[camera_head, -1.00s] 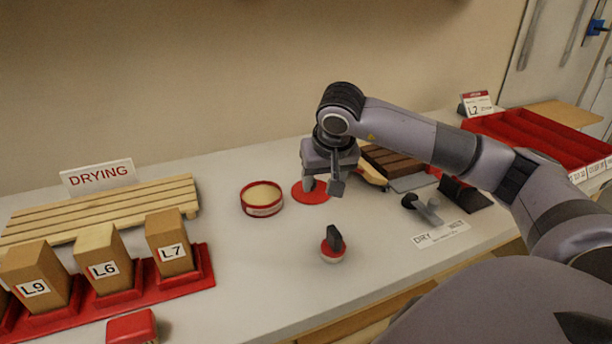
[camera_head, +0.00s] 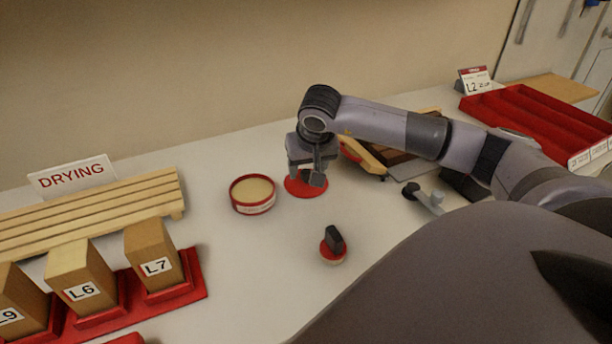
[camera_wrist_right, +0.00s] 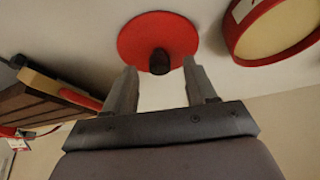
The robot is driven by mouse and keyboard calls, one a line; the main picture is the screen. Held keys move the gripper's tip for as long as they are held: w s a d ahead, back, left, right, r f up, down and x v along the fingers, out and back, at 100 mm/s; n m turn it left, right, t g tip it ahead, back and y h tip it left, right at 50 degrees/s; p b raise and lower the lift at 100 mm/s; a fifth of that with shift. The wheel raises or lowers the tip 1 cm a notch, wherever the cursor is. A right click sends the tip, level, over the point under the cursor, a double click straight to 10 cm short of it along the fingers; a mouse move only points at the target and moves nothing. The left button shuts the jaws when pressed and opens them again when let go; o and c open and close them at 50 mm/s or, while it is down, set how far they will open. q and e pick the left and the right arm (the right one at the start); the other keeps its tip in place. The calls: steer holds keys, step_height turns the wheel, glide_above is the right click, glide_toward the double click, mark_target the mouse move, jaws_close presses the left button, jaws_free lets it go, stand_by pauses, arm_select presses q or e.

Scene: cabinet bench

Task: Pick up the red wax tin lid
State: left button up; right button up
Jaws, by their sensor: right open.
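The red wax tin lid (camera_head: 297,190) is a flat red disc lying on the bench, right of the open wax tin (camera_head: 253,195). In the right wrist view the lid (camera_wrist_right: 134,38) shows a dark knob at its middle. My right gripper (camera_head: 306,179) is above the lid and hides part of it in the head view. In the wrist view its two fingers (camera_wrist_right: 161,85) are apart with nothing between them, pointing toward the knob. The tin (camera_wrist_right: 275,25) is close beside, at the upper right there. My left gripper is not in view.
A small red-based piece with a black handle (camera_head: 333,243) stands in front of the lid. A wooden rack (camera_head: 90,213) and labelled blocks (camera_head: 155,254) are at the left. A wood-framed item (camera_head: 372,160) lies right of the gripper. A red tray (camera_head: 530,118) is at far right.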

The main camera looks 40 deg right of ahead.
steer(key=shift+w+d+f, duration=0.1)
steer(key=shift+w+f, duration=0.05)
steer(key=shift+f, duration=0.3)
steer(key=shift+c, duration=0.3)
jaws_close()
steer(key=shift+r, duration=0.15)
